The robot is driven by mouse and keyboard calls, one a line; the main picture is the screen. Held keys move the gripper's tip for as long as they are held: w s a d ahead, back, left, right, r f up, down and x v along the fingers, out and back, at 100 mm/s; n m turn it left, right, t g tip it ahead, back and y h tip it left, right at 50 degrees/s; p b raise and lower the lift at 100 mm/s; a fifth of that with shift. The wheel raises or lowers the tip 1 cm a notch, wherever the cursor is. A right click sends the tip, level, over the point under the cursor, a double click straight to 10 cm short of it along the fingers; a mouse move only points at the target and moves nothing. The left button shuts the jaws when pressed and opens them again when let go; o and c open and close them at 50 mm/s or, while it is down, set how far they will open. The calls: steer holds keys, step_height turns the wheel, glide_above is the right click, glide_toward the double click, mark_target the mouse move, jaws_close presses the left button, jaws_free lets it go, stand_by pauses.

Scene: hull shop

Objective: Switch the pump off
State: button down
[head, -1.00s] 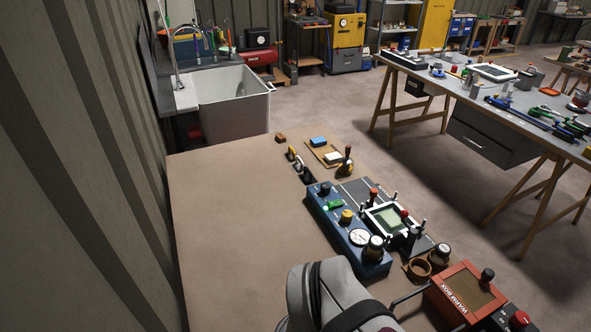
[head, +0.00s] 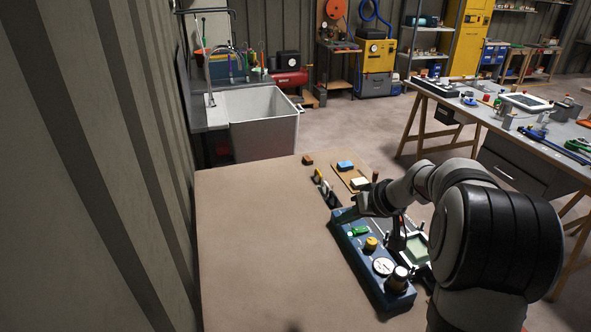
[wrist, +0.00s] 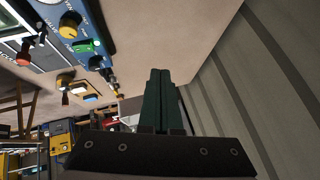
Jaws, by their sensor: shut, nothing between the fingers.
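The pump unit looks to be the long blue box (head: 374,278) on the brown bench. On its top are a bright green switch (head: 359,231), a yellow knob (head: 371,243), a round white gauge (head: 384,266) and a dark knob with a pale top (head: 398,281). The wrist view shows the blue panel (wrist: 98,22) at upper left with its green switch (wrist: 88,46). My gripper (head: 366,204) is above the box's far end, beyond the green switch. In the wrist view my gripper (wrist: 161,72) is shut and empty, apart from the panel. I cannot tell the switch's position.
A tablet-like screen device (head: 417,247) stands right of the box, partly behind my arm. Small blocks and a wooden board (head: 343,176) lie beyond it. The bench left of the box (head: 255,250) is clear. A ribbed wall (head: 100,160) runs along the left.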

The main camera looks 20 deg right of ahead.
steer(key=w+d+f+t+h, duration=0.1)
steer(key=d+f, duration=0.1)
steer(key=d, duration=0.5)
steer(key=w+d+f+t+h, duration=0.1)
steer(key=w+d+f, duration=0.1)
steer(key=d, duration=0.5)
steer(key=shift+f+n, duration=0.3)
steer(key=shift+f, duration=0.2)
glide_above(356, 228)
steer(key=s+d, duration=0.1)
steer(key=s, duration=0.3)
steer(key=f, duration=0.6)
steer(key=shift+w+f, duration=0.25)
steer(key=shift+f, duration=0.05)
steer(key=f, duration=0.3)
steer(key=shift+w+a+f, duration=0.25)
steer(key=shift+f, duration=0.45)
